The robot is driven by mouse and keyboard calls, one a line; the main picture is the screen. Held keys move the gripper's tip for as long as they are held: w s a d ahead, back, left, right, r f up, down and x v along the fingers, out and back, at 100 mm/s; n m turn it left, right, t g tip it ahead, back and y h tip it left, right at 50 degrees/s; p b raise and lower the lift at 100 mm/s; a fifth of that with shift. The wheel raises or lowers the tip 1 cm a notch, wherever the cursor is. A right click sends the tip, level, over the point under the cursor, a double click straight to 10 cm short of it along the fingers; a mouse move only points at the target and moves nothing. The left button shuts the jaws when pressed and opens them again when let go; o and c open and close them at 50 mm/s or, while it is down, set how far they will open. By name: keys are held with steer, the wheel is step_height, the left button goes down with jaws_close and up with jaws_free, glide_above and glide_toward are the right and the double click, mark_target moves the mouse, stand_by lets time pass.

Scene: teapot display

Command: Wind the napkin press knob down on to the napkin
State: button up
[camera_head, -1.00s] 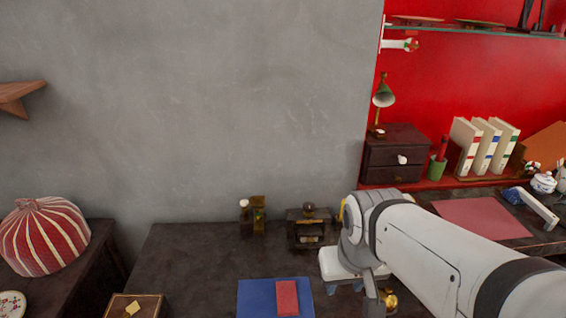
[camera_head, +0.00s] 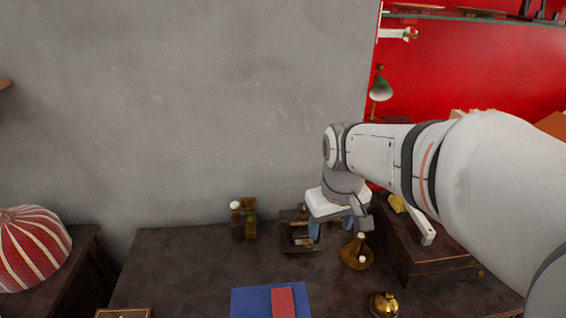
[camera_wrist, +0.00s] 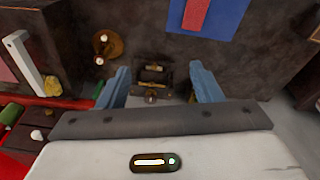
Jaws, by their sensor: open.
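The napkin press (camera_head: 290,246) is a small dark wooden frame at the back of the dark table, partly covered by my gripper in the head view. In the wrist view the press (camera_wrist: 153,72) lies between my fingers, with its round brownish knob (camera_wrist: 151,98) near the palm side. Pale strips show in the press; I cannot tell whether they are the napkin. My gripper (camera_head: 330,228) is open, its blue fingers pointing down, at the right of the press in the head view. The gripper (camera_wrist: 160,70) also shows in the wrist view, fingers apart and empty.
A brass holder with a white knob (camera_head: 243,222) stands left of the press. A round brass dish (camera_head: 357,256) is close on the right, with a brass bell (camera_head: 383,304) nearer. A blue mat (camera_head: 250,302) bears a red item (camera_head: 283,302). The table's left part is clear.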

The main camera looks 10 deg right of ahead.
steer(key=w+f+n+g, duration=0.1)
steer(key=w+f+n, duration=0.25)
steer(key=w, duration=1.25)
steer(key=n+g, duration=0.1)
steer(key=n, duration=0.4)
glide_toward(303, 209)
steer(key=shift+w+d+f+b, duration=0.15)
steer(key=shift+w+b, duration=0.25)
steer(key=shift+w+f, duration=0.35)
steer(key=shift+f, duration=0.25)
step_height(303, 209, down, 7)
steer(key=shift+f, duration=0.1)
